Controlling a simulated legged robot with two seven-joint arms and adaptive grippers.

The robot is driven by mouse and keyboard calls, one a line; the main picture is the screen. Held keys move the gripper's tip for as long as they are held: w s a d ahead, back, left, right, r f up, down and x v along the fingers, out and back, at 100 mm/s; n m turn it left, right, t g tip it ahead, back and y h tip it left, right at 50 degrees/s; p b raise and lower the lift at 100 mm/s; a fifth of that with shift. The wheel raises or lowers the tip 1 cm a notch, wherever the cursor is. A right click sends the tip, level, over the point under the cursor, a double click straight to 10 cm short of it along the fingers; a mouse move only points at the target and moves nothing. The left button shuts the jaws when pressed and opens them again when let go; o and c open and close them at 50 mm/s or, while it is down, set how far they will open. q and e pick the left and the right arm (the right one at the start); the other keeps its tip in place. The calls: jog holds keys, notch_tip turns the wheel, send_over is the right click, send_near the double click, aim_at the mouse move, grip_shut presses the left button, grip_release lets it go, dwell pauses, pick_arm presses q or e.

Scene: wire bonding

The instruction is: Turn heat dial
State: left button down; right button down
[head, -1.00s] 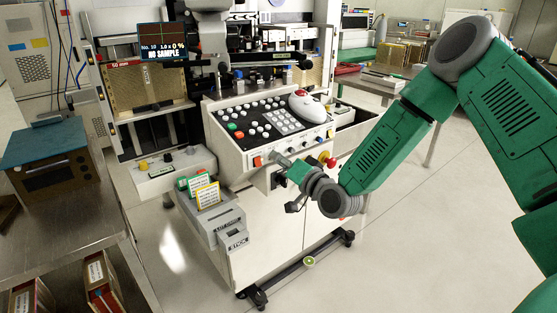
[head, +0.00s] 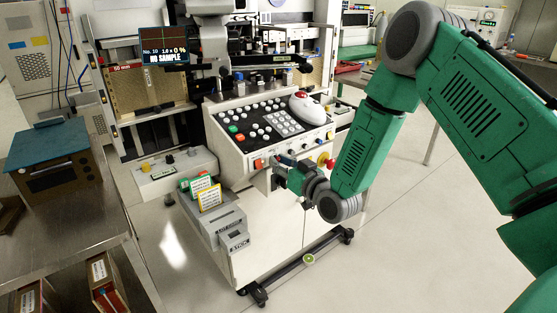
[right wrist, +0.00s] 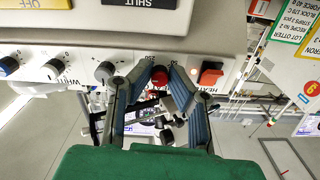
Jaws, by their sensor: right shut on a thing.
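The heat dial shows as a small red-faced knob (right wrist: 160,77) between my fingertips in the right wrist view. It sits on the front of the white control panel (head: 240,150), beside an orange-red rocker switch (right wrist: 210,75) with a partly hidden "HEATER" label. My right gripper (right wrist: 160,72) is shut on the dial, with one finger on each side. In the head view this gripper (head: 279,161) reaches the panel's front edge, and its fingers and wrist hide the dial there. My left gripper is not in view.
A red emergency button (head: 330,163) is close to the right of my gripper in the head view. A holder with cards (head: 222,225) stands below left. The floor at right is clear.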

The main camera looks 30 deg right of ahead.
jog(key=shift+f+n, duration=0.1)
jog(key=shift+n, duration=1)
jog(key=shift+s, duration=0.1)
jog(key=c, duration=1.5)
grip_release()
jog(key=shift+d, duration=0.1)
jog(key=shift+c, duration=0.2)
jog(key=shift+s, duration=0.1)
jog(key=s+d, duration=0.1)
jog(key=s, duration=1)
jog(key=shift+s, duration=0.35)
jog(key=shift+f, duration=0.1)
